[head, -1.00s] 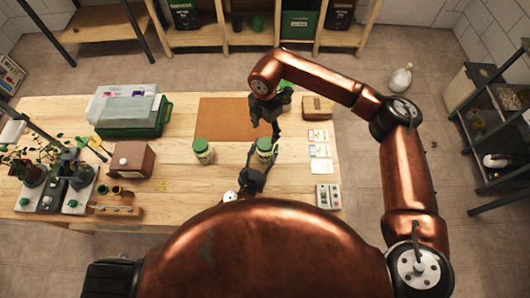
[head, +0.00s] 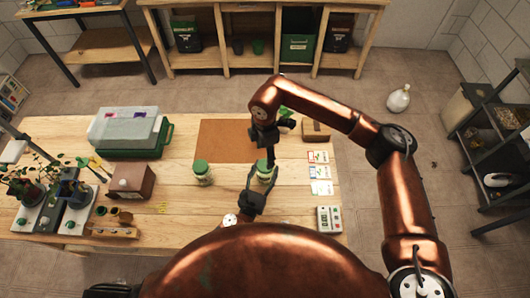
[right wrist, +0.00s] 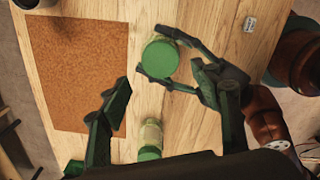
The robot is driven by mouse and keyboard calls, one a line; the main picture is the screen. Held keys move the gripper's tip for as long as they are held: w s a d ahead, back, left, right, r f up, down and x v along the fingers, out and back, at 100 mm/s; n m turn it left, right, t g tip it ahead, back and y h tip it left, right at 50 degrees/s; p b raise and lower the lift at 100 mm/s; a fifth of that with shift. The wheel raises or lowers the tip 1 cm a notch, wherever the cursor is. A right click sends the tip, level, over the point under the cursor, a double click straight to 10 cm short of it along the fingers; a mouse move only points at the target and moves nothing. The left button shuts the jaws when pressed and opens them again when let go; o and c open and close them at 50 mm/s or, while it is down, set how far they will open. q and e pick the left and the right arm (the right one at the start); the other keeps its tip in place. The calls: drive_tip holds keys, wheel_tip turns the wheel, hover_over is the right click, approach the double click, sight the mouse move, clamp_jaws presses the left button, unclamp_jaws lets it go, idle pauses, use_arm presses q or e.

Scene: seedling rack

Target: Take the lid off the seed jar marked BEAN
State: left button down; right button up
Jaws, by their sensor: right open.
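Two seed jars with green lids stand on the wooden table; no label is readable. The right-hand jar (head: 266,171) is lidded, and its lid fills the upper middle of the right wrist view (right wrist: 159,59). My left gripper (head: 261,181) has its fingers on either side of this jar, below the lid; it shows in the right wrist view (right wrist: 166,58) too. My right gripper (head: 264,150) is open and empty above this jar, its fingers spread apart in the right wrist view (right wrist: 165,82). The other lidded jar (head: 202,172) stands to the left, also in the right wrist view (right wrist: 150,138).
A brown mat (head: 225,140) lies behind the jars. Seed packets (head: 320,172) and a grey device (head: 329,219) lie at the right. A brown box (head: 132,181), a green case (head: 130,135) and potted seedlings (head: 25,192) stand at the left. Bare table surrounds the jars.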

sight(265, 165)
drive_tip(key=shift+f, duration=3.55)
drive_tip(key=shift+c, duration=0.6)
